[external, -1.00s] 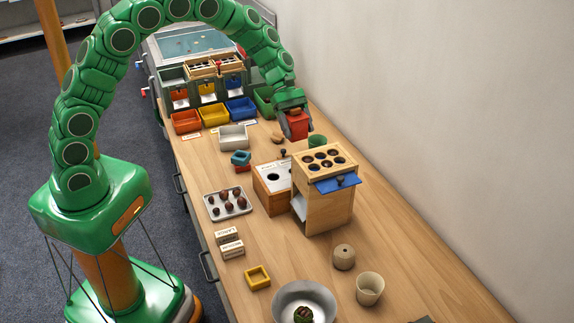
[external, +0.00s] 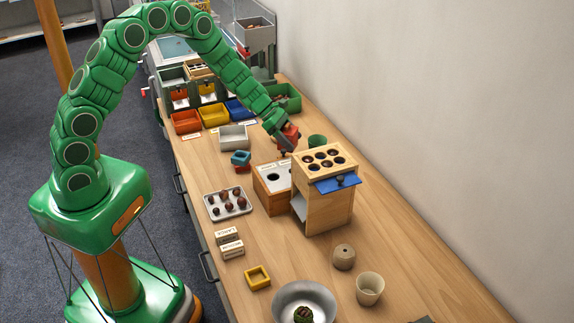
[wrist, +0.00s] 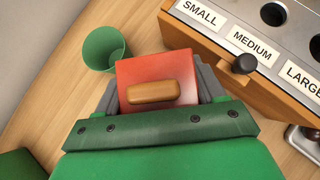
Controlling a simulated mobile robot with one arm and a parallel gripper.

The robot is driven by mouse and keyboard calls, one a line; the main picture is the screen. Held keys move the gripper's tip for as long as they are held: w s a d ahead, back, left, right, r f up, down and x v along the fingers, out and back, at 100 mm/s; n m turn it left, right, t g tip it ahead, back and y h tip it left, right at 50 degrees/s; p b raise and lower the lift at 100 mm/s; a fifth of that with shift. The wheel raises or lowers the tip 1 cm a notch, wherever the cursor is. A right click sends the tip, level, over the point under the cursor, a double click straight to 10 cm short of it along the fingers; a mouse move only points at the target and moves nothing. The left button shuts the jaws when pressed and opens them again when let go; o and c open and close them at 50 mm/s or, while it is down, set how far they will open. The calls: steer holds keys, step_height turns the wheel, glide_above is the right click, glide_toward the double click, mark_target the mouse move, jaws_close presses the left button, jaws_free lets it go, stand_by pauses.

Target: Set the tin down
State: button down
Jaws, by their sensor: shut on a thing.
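My gripper (wrist: 158,90) is shut on the red tin (wrist: 135,75), with a grey jaw on each side of it. A tan rounded oblong (wrist: 152,92) shows against the tin's red face in the wrist view. In the external view the tin (external: 290,132) is at the end of my arm, behind the low wooden box with the white label plate. It looks tilted. I cannot tell whether the tin touches the table. The jaws are partly hidden there.
A green cup (wrist: 107,48) stands close beside the tin. The wooden sorting box (wrist: 225,50), labelled SMALL, MEDIUM and LARGE, is on its other side. A taller wooden stand (external: 325,200) with several holes is nearer the camera. Bare table (wrist: 50,105) shows around the cup.

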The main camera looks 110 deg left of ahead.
steer(key=shift+f, duration=3.25)
steer(key=shift+f, duration=0.15)
steer(key=shift+c, duration=0.6)
jaws_free()
steer(key=shift+s+r, duration=0.2)
steer(key=shift+r, duration=0.2)
steer(key=v, duration=1.1)
steer(key=shift+s+r, duration=0.1)
